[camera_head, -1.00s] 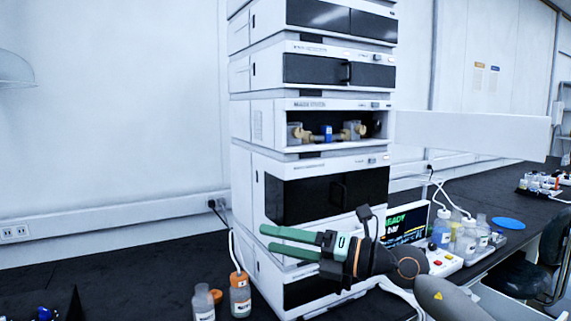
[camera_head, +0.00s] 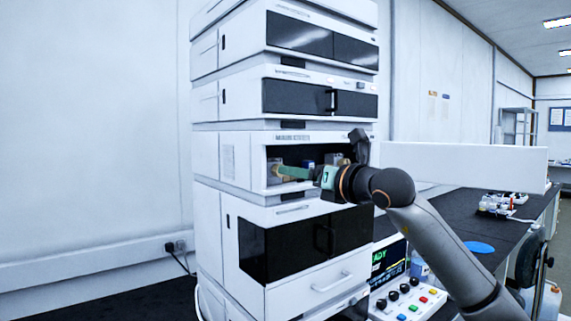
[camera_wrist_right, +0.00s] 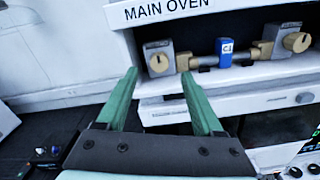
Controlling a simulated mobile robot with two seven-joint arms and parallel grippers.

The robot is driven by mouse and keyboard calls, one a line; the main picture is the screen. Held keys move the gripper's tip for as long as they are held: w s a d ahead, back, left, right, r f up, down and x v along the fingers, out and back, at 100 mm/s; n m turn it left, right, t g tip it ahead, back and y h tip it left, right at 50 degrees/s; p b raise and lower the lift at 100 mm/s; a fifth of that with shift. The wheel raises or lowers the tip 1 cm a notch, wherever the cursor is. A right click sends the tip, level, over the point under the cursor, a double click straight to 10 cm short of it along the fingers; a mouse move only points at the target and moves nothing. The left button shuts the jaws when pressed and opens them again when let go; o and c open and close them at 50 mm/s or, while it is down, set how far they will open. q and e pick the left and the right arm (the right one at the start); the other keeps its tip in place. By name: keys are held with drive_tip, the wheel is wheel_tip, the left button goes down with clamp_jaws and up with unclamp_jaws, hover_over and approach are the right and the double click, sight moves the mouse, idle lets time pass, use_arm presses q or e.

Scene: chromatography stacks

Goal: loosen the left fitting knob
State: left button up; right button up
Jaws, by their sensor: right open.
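The left fitting knob (camera_wrist_right: 158,62) is a round brass-coloured knob with a dark mark, on a grey block in the open main oven bay. My right gripper (camera_wrist_right: 160,76) is open, with its two green fingertips near the knob, one to each side of it in the right wrist view. I cannot tell whether they reach around it. In the head view the right gripper (camera_head: 284,173) is at the oven opening and partly hides the fittings. A blue column labelled C1 (camera_wrist_right: 225,51) sits between the fittings. My left gripper is not in view.
The right fitting knob (camera_wrist_right: 297,41) is at the other end of the column. The main oven (camera_head: 206,156) is one module of a tall white stack. A control box with coloured buttons (camera_head: 408,304) stands below my right arm.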

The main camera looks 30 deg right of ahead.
sight(286, 188)
drive_tip(key=w+p, duration=0.1)
drive_tip(key=w, duration=0.4)
drive_tip(key=shift+a, duration=0.2)
clamp_jaws()
idle(0.3)
